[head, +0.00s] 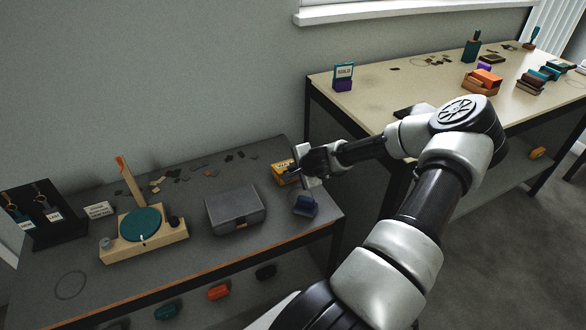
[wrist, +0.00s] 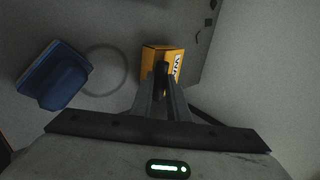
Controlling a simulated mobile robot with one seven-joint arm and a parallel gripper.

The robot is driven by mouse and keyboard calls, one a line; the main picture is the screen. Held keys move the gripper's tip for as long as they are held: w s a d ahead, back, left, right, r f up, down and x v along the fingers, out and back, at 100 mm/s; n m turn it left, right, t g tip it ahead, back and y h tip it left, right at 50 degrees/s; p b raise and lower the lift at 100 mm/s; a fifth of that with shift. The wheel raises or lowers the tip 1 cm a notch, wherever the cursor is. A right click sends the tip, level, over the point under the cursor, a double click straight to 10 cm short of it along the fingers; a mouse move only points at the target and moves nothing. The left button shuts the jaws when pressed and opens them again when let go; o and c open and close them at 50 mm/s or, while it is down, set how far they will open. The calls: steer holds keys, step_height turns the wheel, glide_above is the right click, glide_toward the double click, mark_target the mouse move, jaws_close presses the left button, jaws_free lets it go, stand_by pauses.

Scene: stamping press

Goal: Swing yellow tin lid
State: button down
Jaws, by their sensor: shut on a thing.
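The yellow tin (head: 281,170) stands near the right end of the dark grey bench, partly hidden behind my gripper (head: 297,172) in the head view. In the wrist view the yellow tin (wrist: 149,60) has a pale label with dark letters on its right side. My gripper (wrist: 162,80) reaches to the tin with its fingers close together, shut on the tin's lid at the near edge. Dark fingertips cover the gripped part. I cannot tell how far the lid is swung.
A blue box-like object (wrist: 58,80) lies close to the left of the tin, beside a faint ring mark (wrist: 104,70) on the bench. A grey case (head: 236,208) and a turntable-like device (head: 144,226) stand further left. The pale table (head: 400,82) rises at right.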

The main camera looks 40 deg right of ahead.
steer(key=shift+s+f, duration=0.1)
steer(key=shift+f, duration=0.05)
steer(key=shift+s+f, duration=0.2)
steer(key=shift+f, duration=0.95)
steer(key=c, duration=1.6)
jaws_free()
steer(key=shift+c, duration=0.2)
steer(key=p+v, duration=0.5)
steer(key=v, duration=1.2)
steer(key=shift+a+r, duration=0.15)
steer(key=shift+s, duration=0.15)
